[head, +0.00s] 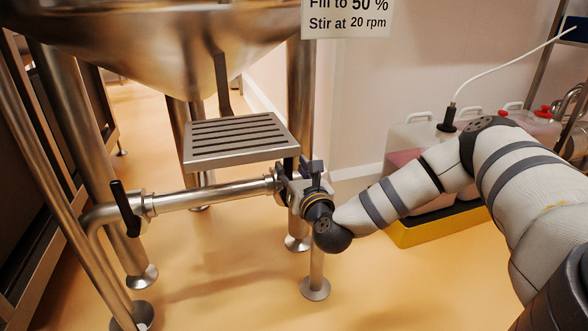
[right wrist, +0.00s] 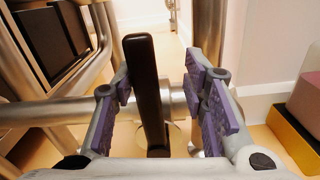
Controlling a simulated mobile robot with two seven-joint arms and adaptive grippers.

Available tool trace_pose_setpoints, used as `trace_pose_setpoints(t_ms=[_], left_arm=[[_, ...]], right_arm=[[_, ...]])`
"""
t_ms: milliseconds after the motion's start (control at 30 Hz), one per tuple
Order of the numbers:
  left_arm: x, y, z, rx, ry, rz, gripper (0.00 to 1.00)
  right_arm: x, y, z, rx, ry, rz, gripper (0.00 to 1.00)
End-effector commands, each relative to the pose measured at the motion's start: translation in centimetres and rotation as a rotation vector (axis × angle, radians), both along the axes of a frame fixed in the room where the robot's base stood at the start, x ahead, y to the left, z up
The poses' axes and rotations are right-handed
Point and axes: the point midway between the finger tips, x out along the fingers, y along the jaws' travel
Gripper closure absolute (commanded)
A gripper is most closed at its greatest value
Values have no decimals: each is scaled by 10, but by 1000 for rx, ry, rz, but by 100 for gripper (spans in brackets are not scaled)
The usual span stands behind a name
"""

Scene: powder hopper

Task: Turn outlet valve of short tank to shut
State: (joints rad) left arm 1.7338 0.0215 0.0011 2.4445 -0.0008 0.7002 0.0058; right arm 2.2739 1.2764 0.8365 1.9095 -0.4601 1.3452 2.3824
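The steel tank (head: 165,50) has a cone bottom and stands on steel legs. A horizontal steel pipe (head: 215,194) runs below it, with a black lever handle (head: 126,208) at its left end, tilted slightly from upright. My right gripper (head: 289,184) is at the pipe's right end. In the right wrist view, my right gripper (right wrist: 158,78) is open, with purple-padded fingers either side of a black valve handle (right wrist: 146,90). Gaps show between handle and pads, wider on the right. In the head view my gripper largely hides that handle. My left gripper is not in view.
A slotted steel step (head: 236,137) sits just above the pipe. White jugs with pink contents (head: 405,150) stand on a yellow-edged base (head: 440,225) at the right. A sign (head: 347,17) hangs at the top. A round-footed post (head: 315,285) stands below my gripper.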

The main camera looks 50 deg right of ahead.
Motion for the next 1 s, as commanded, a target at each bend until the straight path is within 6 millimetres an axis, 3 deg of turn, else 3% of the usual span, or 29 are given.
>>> trace_pose_setpoints(t_ms=[133, 500, 667, 1000], left_arm=[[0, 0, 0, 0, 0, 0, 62], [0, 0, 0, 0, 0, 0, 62], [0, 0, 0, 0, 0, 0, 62], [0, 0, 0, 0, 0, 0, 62]], right_arm=[[-15, 9, -1, 2, 3, 0, 62], [-92, 56, -1, 1, 2, 1, 62], [-102, 62, 0, -1, 1, -2, 62], [-103, 63, 0, 0, 0, -1, 62]])
